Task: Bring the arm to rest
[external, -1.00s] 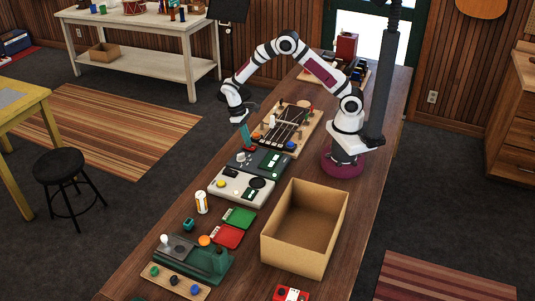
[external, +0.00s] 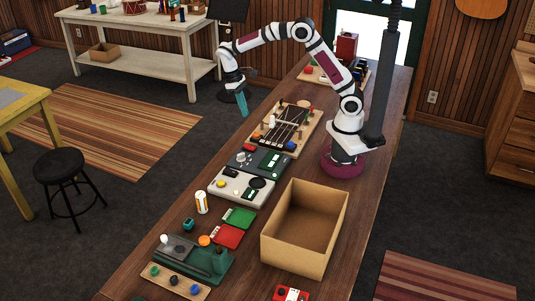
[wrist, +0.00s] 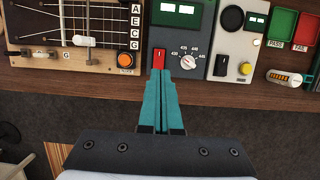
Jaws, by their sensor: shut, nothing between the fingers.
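My gripper (external: 243,105) has teal fingers and hangs pointing down beyond the left edge of the workbench (external: 175,222), well above the floor. In the wrist view the two fingers of my gripper (wrist: 161,92) lie together with nothing between them. Past the fingertips, a red rocker switch (wrist: 160,60) shows on a dark panel with a dial (wrist: 188,62). The fingertips look apart from it, though the exact gap is hard to tell. My arm is raised and arched from its base on the bench.
A stringed board (external: 286,128) lies on the bench, with the dark panel (external: 262,162) and a pale panel (external: 240,187) nearer. An open cardboard box (external: 335,215), green tray (external: 240,217) and red tray (external: 228,236) stand closer. The air left of the bench is free.

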